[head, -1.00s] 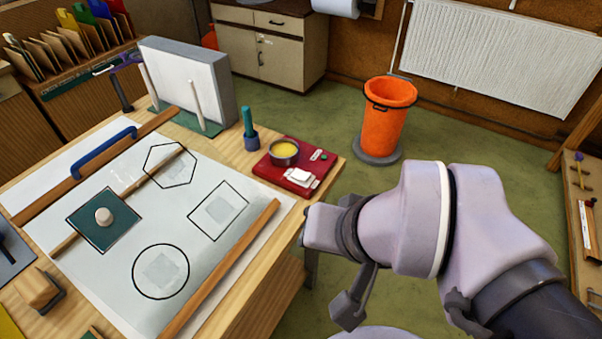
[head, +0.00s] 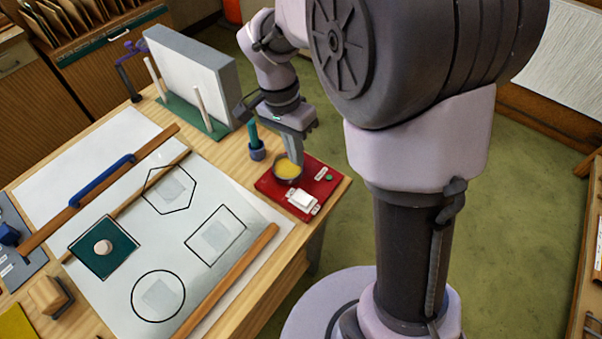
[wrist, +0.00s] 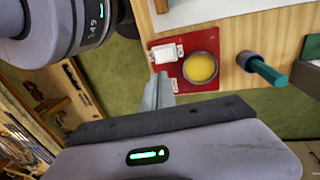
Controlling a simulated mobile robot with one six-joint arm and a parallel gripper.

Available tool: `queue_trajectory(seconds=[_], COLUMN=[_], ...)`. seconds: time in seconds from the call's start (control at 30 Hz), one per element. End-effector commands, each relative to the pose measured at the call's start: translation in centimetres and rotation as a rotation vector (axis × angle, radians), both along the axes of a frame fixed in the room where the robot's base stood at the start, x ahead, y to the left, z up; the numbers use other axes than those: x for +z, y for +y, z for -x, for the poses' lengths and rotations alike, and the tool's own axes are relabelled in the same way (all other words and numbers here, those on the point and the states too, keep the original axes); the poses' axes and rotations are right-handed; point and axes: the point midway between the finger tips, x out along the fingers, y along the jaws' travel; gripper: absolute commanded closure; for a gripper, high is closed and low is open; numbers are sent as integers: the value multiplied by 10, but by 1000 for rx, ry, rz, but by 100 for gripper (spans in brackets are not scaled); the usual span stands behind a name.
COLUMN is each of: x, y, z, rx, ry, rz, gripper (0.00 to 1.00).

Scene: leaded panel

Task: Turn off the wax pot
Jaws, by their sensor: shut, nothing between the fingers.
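The wax pot is a round grey pot of yellow wax (head: 287,169) on a red base (head: 268,186) at the table's far right corner. A white switch (head: 302,199) sits on the base in front of the pot, with a pale label and a small green spot (head: 329,178) beside it. My gripper (head: 297,160) is shut and empty, pointing down over the back of the base, beside the pot's rim in the picture. The wrist view shows the grey fingers (wrist: 162,80) near the base's edge, with the white switch (wrist: 166,53) and wax (wrist: 200,68) beyond. Whether the fingers touch anything is unclear.
A teal-handled tool stands in a blue holder (head: 257,150) just left of the pot. A grey-white upright panel (head: 195,75) and pale posts stand behind it. A wooden strip (head: 230,275) and pattern sheet (head: 180,240) lie in front. Green floor is open at right.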

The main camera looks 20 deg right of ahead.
Motion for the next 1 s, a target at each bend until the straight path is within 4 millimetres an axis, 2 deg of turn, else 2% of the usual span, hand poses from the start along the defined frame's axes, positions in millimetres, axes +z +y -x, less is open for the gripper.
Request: queue_trajectory(seconds=[0.17,0.5,0.7,0.83,1.0], x=[-14,-88,-123,-135,-138], y=[-1,-10,-14,-15,-16], z=[3,14,19,21,22], rx=[0,1,1,1,1], ry=[3,3,2,1,0], rz=[0,-1,-1,-2,-2], gripper=[100,100,100,100,100])
